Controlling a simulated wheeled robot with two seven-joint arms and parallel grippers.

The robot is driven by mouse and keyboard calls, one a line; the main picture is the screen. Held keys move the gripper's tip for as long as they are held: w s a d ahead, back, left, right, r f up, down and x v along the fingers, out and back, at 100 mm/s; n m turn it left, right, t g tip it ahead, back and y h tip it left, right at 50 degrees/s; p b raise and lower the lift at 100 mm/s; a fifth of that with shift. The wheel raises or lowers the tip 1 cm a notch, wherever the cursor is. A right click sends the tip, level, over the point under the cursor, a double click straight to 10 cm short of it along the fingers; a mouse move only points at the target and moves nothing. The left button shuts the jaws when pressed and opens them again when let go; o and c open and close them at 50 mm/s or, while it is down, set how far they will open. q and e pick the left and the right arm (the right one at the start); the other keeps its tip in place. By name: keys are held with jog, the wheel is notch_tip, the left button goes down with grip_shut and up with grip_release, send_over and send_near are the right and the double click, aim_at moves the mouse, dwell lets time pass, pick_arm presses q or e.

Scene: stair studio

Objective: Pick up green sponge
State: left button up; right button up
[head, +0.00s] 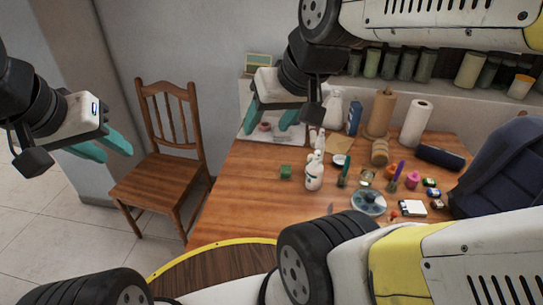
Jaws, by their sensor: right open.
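The green sponge (286,171) is a small dark green block lying on the wooden table (245,205), left of a white bottle. My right gripper (266,131) is open, its teal fingers spread and pointing down. In the picture it is above and left of the sponge, over the table's back left part, and apart from the sponge. My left gripper (118,157) hangs at the far left, away from the table. Its two teal fingers show apart with nothing between them.
A white figure-shaped bottle (314,172) stands close right of the sponge. Jars, a paper roll (416,124) and small items crowd the table's right side. A wooden chair (165,180) stands left of the table. The table's front left is clear.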

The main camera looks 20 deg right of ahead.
jog(key=shift+o, duration=0.5)
jog(key=m+g+h, duration=0.2)
jog(key=m+g, duration=0.4)
send_over(286, 169)
notch_tip(286, 169, down, 30)
jog(key=shift+d+r, duration=0.1)
notch_tip(286, 169, down, 8)
jog(key=shift+r, duration=0.1)
